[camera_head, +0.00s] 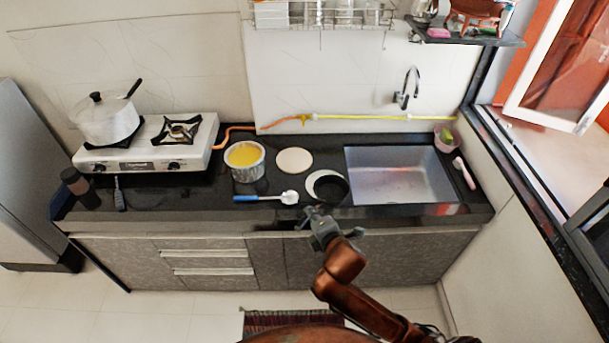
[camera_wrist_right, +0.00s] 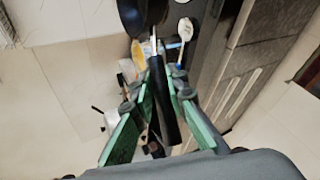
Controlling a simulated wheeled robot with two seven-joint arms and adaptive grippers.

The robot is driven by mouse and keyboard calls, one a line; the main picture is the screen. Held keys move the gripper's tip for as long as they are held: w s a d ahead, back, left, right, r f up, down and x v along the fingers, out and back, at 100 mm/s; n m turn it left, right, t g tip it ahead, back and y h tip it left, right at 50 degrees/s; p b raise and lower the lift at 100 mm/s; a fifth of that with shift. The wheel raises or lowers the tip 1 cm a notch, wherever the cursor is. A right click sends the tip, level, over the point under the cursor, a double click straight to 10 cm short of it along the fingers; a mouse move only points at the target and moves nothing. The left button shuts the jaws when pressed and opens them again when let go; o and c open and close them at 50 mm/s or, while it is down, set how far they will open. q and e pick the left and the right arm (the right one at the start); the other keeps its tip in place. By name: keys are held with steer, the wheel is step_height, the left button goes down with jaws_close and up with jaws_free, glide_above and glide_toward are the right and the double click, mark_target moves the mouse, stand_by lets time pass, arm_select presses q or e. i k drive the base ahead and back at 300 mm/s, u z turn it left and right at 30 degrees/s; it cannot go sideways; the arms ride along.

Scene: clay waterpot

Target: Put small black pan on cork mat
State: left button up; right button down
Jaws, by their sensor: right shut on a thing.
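The small black pan (camera_head: 332,190) is near the counter's front edge, left of the sink. In the head view it covers part of a pale round plate or disc; I cannot tell whether they touch. My right gripper (camera_head: 318,214) is shut on the pan's handle. The right wrist view shows the black handle (camera_wrist_right: 167,102) between the green-padded fingers, with the pan's dark body (camera_wrist_right: 136,17) at the top edge. A flat, pale beige round mat (camera_head: 294,160), probably the cork mat, lies bare behind and left of the pan. My left gripper is not in view.
A pot with yellow contents (camera_head: 246,161) stands left of the mat. A white spatula with a blue handle (camera_head: 265,197) lies in front. The sink (camera_head: 399,177) is at right. A gas stove (camera_head: 150,150) with a white pot (camera_head: 105,120) is at left.

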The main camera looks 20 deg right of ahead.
mark_target(283, 166)
steer(key=u, duration=0.75)
steer(key=i, duration=1.35)
steer(key=z, duration=0.9)
